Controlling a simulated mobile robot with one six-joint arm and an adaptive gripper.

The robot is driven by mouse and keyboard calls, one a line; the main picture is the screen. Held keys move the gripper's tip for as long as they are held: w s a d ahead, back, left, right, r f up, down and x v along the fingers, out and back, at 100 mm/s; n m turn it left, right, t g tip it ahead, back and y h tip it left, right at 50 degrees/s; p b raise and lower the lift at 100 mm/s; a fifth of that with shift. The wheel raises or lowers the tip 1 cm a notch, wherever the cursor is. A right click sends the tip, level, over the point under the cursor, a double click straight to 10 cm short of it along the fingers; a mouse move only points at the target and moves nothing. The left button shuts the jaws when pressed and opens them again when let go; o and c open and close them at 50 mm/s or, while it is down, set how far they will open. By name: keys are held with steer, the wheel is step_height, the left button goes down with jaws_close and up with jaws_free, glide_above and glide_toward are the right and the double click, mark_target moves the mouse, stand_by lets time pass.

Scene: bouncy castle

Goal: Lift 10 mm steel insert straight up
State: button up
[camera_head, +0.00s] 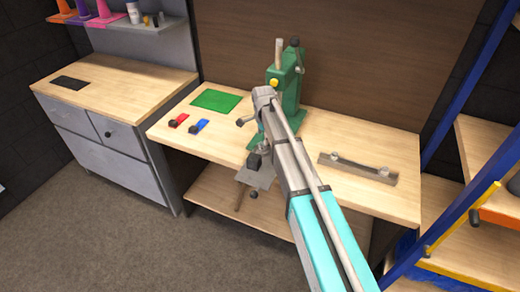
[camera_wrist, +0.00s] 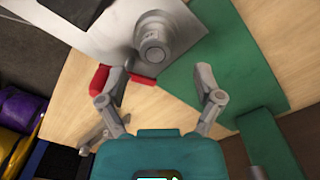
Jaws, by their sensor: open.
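In the wrist view my gripper (camera_wrist: 161,83) is open, its two grey fingers spread apart. Nothing shows held between them. A round, stepped grey metal piece (camera_wrist: 152,40) stands on a grey plate (camera_wrist: 100,42), ahead of the fingertips and apart from them. I cannot tell for sure whether it is the 10 mm steel insert. A red piece (camera_wrist: 143,80) lies by the left fingertip; whether they touch is unclear.
The green press (camera_head: 287,80) stands at the back of the bench (camera_head: 215,155). A green mat (camera_head: 215,100), red block (camera_head: 178,121) and blue block (camera_head: 198,126) lie to its left. A grey rail (camera_head: 357,169) with two round knobs lies right. A blue-framed rack (camera_head: 470,80) stands right.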

mark_target(263, 143)
steer(key=shift+f+b, duration=1.6)
steer(key=shift+f, duration=0.25)
jaws_close()
